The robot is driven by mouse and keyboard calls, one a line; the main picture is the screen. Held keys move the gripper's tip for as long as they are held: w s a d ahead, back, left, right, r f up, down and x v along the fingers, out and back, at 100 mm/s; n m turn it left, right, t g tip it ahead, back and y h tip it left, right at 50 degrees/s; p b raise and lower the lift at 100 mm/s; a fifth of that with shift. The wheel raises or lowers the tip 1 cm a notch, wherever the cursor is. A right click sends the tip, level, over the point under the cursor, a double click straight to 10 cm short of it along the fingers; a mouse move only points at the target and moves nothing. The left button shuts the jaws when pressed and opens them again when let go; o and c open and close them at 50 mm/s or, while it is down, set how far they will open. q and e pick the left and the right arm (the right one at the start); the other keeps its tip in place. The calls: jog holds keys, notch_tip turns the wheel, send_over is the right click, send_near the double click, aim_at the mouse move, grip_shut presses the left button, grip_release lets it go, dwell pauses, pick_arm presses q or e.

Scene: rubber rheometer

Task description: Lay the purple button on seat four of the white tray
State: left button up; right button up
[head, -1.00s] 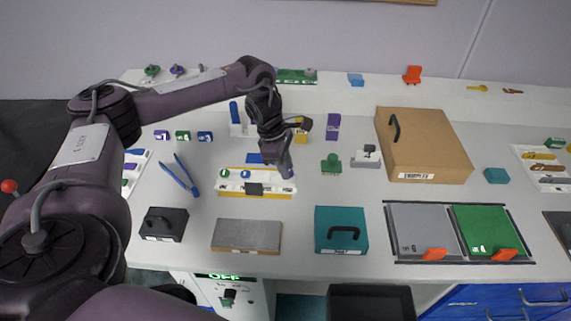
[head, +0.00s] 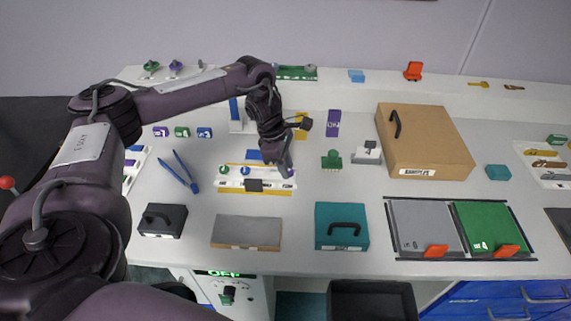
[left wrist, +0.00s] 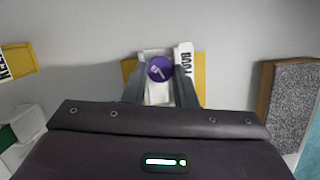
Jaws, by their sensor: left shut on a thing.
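The purple button (left wrist: 160,69) is held between the fingers of my left gripper (left wrist: 160,88) in the left wrist view. In the head view my left gripper (head: 288,173) points down at the right end of the white tray (head: 232,184). A green button (head: 224,170) and a blue button (head: 245,170) sit on the tray's left and middle seats. The held button is over the tray's right end; the fingers partly hide the seat there, and I cannot tell whether the button touches it. My right gripper is not in view.
A grey slab (head: 246,232), a black box (head: 162,220) and a teal box (head: 341,227) stand in front. Blue tweezers (head: 185,172) lie to the left. A green piece (head: 331,160) stands to the right.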

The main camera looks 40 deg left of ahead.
pick_arm(q)
jog(key=o, duration=0.9)
jog(key=shift+o, duration=0.2)
jog(key=shift+r, duration=0.1)
jog(key=shift+a+r, duration=0.15)
jog(key=shift+r, duration=0.15)
jog(key=v, duration=0.7)
jog(key=shift+r, duration=0.1)
